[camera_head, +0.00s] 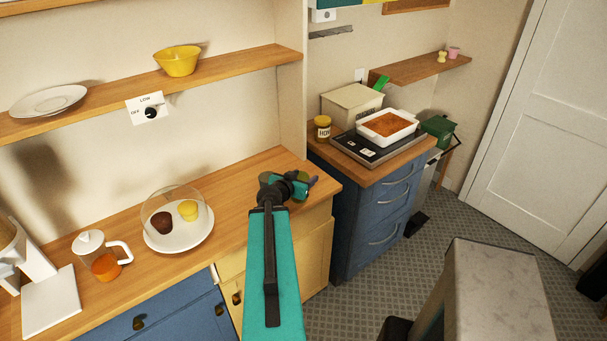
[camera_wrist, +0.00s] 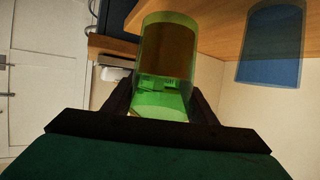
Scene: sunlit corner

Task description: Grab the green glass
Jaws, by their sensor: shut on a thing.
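The green glass (camera_wrist: 160,98) is see-through and stands between the two dark fingers of my gripper (camera_wrist: 162,90) in the wrist view. The fingers are shut on it, one on each side. A brownish area shows through its upper part in that view. In the head view my gripper (camera_head: 302,184) is at the right end of the wooden counter, and my arm hides most of what it holds. I cannot tell whether the glass touches the counter. A see-through blue glass (camera_wrist: 270,45) is to the right of the green one, apart from it.
The wooden counter (camera_head: 120,222) holds a domed plate (camera_head: 180,238) with two cakes and a jug (camera_head: 100,256) to the left. A shelf (camera_head: 220,62) runs above. A blue drawer unit (camera_head: 362,215) with a white baking dish (camera_head: 388,126) on top stands to the right.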

